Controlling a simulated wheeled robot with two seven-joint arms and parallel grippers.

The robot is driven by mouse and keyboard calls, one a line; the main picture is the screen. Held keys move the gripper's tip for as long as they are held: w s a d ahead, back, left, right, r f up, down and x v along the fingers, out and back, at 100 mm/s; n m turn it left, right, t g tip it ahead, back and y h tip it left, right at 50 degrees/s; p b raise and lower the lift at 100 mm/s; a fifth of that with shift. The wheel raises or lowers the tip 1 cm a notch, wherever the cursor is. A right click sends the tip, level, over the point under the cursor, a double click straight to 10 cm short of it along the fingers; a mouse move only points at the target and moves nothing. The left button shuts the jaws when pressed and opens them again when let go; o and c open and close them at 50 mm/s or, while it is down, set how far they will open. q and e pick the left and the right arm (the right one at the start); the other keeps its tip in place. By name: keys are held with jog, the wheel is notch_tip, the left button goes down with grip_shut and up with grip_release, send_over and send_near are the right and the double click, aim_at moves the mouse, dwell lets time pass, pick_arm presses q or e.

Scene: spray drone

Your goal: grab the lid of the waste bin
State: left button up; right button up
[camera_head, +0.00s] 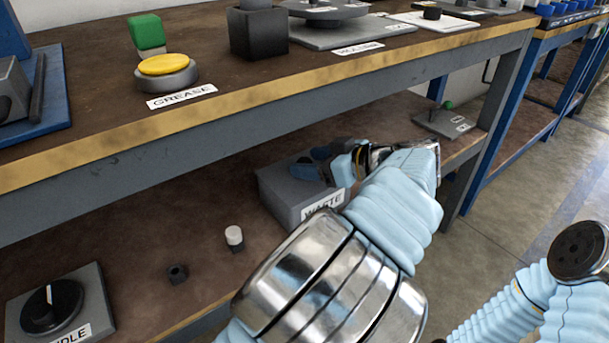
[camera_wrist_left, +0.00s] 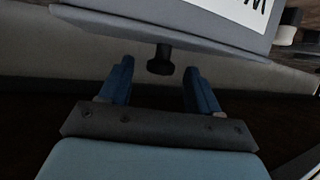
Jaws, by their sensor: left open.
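The grey waste bin (camera_head: 288,197) with its WASTE label stands on the lower shelf in the head view. The flat grey lid (camera_wrist_left: 130,27) is across the top of the left wrist view, which looks upside down, with its dark knob (camera_wrist_left: 160,60) sticking out from it. My left gripper (camera_head: 312,162) is over the bin's top in the head view and partly hides the lid. In the left wrist view the open blue fingers (camera_wrist_left: 160,75) are either side of the knob, with gaps on both sides. My right gripper is out of view.
The upper shelf's front beam (camera_head: 200,165) runs above and behind the left gripper. A white-capped piece (camera_head: 234,237), a small dark block (camera_head: 177,273) and a dial plate (camera_head: 58,308) are on the lower shelf. A plate with a green knob (camera_head: 445,120) is at right.

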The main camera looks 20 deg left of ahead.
pick_arm(q)
grip_shut()
